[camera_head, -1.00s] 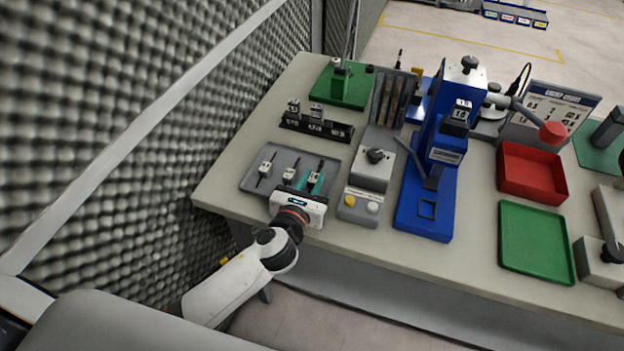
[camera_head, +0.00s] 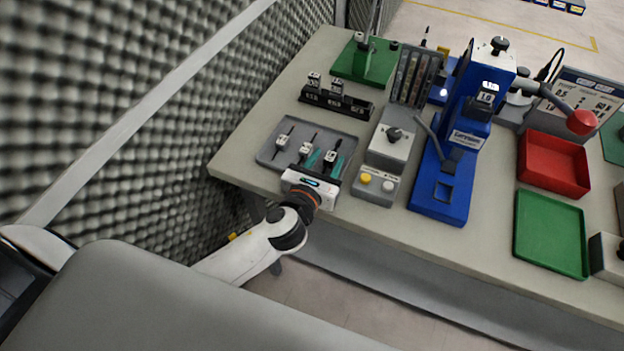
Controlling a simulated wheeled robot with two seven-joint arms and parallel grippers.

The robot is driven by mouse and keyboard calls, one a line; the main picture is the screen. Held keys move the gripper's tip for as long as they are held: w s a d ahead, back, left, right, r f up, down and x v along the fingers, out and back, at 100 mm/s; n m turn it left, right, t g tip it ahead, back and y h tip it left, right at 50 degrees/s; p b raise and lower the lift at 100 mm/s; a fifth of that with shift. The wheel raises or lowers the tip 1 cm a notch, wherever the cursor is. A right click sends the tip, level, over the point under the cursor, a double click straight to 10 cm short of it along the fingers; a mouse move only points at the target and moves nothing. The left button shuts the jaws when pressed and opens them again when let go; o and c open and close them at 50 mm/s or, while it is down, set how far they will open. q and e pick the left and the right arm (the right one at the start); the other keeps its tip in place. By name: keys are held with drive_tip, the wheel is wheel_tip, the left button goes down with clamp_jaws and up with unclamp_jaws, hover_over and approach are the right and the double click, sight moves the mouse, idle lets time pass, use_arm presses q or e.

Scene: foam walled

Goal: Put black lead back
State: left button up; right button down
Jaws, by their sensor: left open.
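A grey tray (camera_head: 352,148) on the near left of the bench holds three small pale blocks, each with a thin dark rod: a left one (camera_head: 283,142), a middle one (camera_head: 304,151) and a right one (camera_head: 330,157). I cannot tell which of these is the black lead. My left gripper (camera_head: 323,163) reaches over the tray's near edge with its teal fingers apart. The right block lies at or between the fingers, and they partly hide it; contact cannot be told. My right gripper is not in view.
A black rack (camera_head: 336,103) with two standing blocks is behind the tray. A grey box (camera_head: 391,146) with a knob and a blue press (camera_head: 445,170) stand to the right. Red (camera_head: 553,165) and green (camera_head: 550,233) trays lie further right. A foam wall (camera_head: 130,120) borders the left.

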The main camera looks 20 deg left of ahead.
use_arm(q)
drive_tip(key=s+r+b, duration=0.1)
drive_tip(key=s+r, duration=0.1)
drive_tip(key=s, duration=0.8)
drive_tip(key=shift+a, duration=0.2)
drive_tip(key=shift+s, duration=0.1)
